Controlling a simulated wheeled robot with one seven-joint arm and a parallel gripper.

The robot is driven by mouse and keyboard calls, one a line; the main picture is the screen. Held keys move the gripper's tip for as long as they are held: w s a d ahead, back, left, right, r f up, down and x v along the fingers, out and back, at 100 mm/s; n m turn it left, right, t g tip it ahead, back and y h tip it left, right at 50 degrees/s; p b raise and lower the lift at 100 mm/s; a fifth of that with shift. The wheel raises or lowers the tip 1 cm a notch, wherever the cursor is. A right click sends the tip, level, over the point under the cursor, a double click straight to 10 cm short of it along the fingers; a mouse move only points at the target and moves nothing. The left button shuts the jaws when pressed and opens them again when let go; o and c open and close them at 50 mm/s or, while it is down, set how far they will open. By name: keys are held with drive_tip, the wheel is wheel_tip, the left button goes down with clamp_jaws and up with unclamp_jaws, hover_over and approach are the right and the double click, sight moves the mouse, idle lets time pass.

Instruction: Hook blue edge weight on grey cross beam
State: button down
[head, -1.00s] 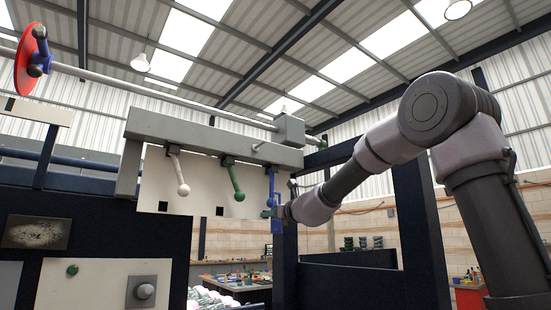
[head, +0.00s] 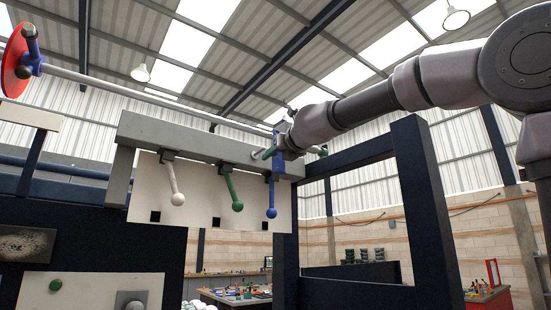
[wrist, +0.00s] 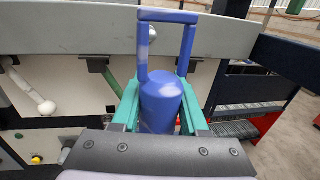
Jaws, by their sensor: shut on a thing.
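The blue edge weight (wrist: 160,98) is a cylinder with a squared loop above it. My gripper (wrist: 155,112) is shut on its body with teal fingers. In the head view, my gripper (head: 270,150) is at the right end of the grey cross beam (head: 190,137), and part of the blue weight (head: 281,128) shows there, partly hidden by my wrist. In the wrist view, the beam (wrist: 60,30) runs behind the weight, and the loop's top bar overlaps the beam's upper edge in the picture. I cannot tell whether weight and beam touch.
White (head: 175,187), green (head: 234,192) and blue (head: 271,198) ball-ended levers hang below the beam. A dark post frame (head: 420,200) stands right of the beam.

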sight(257, 165)
drive_tip(key=shift+x, duration=1.15)
drive_tip(key=shift+a, duration=0.25)
drive_tip(key=shift+x, duration=1.05)
drive_tip(key=shift+w+a, duration=0.15)
drive_tip(key=shift+a, duration=0.15)
drive_tip(key=shift+x, duration=1)
drive_tip(key=shift+a+r, duration=0.15)
drive_tip(key=shift+a, duration=0.05)
